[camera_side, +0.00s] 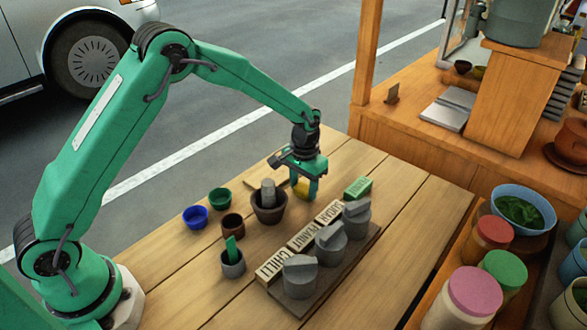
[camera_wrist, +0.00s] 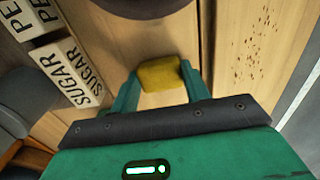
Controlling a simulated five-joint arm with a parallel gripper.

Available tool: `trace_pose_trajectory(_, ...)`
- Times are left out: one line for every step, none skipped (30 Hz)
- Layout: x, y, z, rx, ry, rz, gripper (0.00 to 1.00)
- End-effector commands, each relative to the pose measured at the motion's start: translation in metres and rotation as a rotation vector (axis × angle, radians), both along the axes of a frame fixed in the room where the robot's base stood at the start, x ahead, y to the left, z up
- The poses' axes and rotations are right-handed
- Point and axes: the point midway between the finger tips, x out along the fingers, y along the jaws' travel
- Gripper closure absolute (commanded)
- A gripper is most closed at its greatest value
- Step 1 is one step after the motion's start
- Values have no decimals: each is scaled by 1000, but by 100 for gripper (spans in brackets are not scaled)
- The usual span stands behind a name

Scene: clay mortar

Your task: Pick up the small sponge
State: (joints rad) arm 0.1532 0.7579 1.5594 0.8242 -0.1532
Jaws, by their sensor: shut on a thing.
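The small sponge is a yellow block (camera_side: 301,188) between the fingers of my gripper (camera_side: 310,190), above the far part of the wooden table. In the wrist view the sponge (camera_wrist: 160,74) sits between the two green fingertips of my gripper (camera_wrist: 161,84), which are shut on it. Part of it is hidden by a finger in the side view. I cannot tell how far it is from the table top.
A dark clay mortar (camera_side: 268,211) with a grey pestle stands left of the gripper. Word blocks (camera_side: 299,242) and grey lidded jars (camera_side: 330,245) stand in front. A green block (camera_side: 357,188) lies right. Small bowls (camera_side: 195,217) stand left. The table's right strip is clear.

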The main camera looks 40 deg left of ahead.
Motion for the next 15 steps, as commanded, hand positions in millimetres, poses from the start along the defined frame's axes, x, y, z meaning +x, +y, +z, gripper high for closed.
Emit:
trace_pose_trajectory(0,0,0,0,0,0,75)
trace_pose_trajectory(0,0,0,0,0,0,75)
trace_pose_trajectory(0,0,0,0,0,0,75)
trace_pose_trajectory(0,0,0,0,0,0,75)
trace_pose_trajectory(0,0,0,0,0,0,75)
trace_pose_trajectory(0,0,1,0,0,0,75)
trace_pose_trajectory(0,0,2,0,0,0,75)
trace_pose_trajectory(0,0,3,0,-1,0,75)
trace_pose_trajectory(0,0,4,0,-1,0,75)
trace_pose_trajectory(0,0,6,0,-1,0,75)
trace_pose_trajectory(0,0,8,0,-2,0,75)
trace_pose_trajectory(1,0,11,0,-3,0,75)
trace_pose_trajectory(1,0,14,-1,-4,0,75)
trace_pose_trajectory(1,0,17,-1,-3,0,75)
trace_pose_trajectory(1,0,21,0,-3,0,75)
